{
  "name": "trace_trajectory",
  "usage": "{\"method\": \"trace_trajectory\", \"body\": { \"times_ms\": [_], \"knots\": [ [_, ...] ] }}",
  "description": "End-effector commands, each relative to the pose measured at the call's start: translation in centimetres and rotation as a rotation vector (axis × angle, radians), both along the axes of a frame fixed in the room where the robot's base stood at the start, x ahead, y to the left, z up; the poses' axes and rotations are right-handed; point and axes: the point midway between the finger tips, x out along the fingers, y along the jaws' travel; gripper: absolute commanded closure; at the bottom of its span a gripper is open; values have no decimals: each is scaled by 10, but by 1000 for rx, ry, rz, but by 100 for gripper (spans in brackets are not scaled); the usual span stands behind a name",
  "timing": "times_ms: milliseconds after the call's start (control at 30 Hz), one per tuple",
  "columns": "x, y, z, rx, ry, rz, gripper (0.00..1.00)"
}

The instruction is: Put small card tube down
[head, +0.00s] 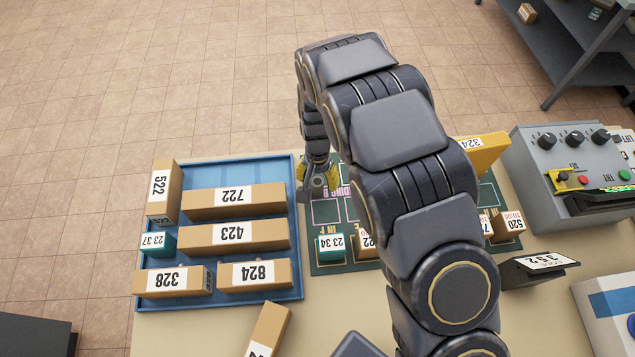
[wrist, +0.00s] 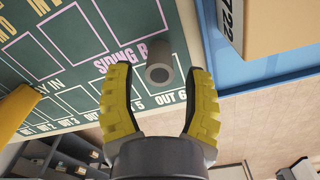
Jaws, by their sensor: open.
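The small card tube (wrist: 169,55) is a short grey-brown cylinder with a hollow end facing the wrist camera. It appears to stand on the green board (wrist: 105,78), by the "SIDING B" lettering and near the board's edge. My gripper (wrist: 161,82) is open in the wrist view, with one yellow finger on each side of the tube and gaps between. In the head view my gripper (head: 318,178) is low at the left side of the green board (head: 325,212), beside the blue tray. I cannot clearly make out the tube there.
The blue tray (head: 228,173) holds several numbered boxes and a teal block (head: 158,241). Small blocks, including a teal one (head: 331,246), sit along the board's front edge. A yellow block (head: 486,152) is behind my arm. A grey control box (head: 570,170) stands at right.

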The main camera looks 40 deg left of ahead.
Motion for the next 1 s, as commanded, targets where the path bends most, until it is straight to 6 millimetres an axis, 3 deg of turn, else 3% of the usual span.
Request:
{"method": "trace_trajectory", "body": {
  "times_ms": [200, 400, 800, 933, 1000],
  "knots": [
    [1, 1, 50, 2, -3, -1, 49],
    [1, 1, 81, 0, 0, -1, 49],
    [1, 0, 93, -2, 2, -2, 49],
    [11, -17, 107, -4, -2, -24, 49],
    [20, -41, 124, -11, -2, -52, 49]
  ]
}}
